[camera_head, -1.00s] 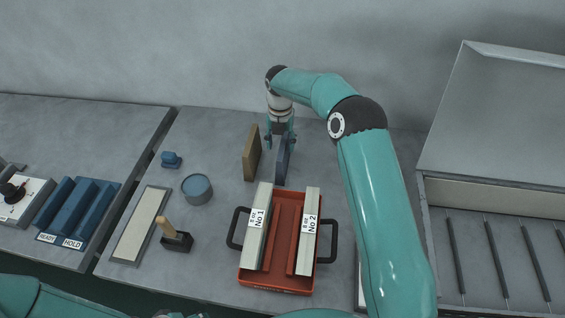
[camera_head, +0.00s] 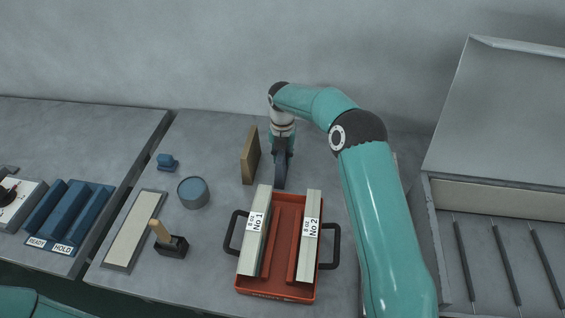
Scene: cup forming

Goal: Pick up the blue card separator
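The blue card separator (camera_head: 281,175) is a narrow dark blue plate standing upright on the table, behind the red tray (camera_head: 282,292). My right gripper (camera_head: 283,150) comes down on its upper part from above. Its fingers look drawn in against the two sides of the plate, and they hide its top. The plate's lower end is at or very near the table; a small gap cannot be told. My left gripper is out of view; only a teal part of my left arm shows at the lower left.
A brown upright board (camera_head: 249,157) stands close left of the separator. The tray holds two pale card stacks marked No 1 (camera_head: 254,240) and No 2 (camera_head: 308,240). A blue round tin (camera_head: 193,192) and a wooden-handled stamp (camera_head: 170,241) stand left. An open grey case (camera_head: 490,205) is at right.

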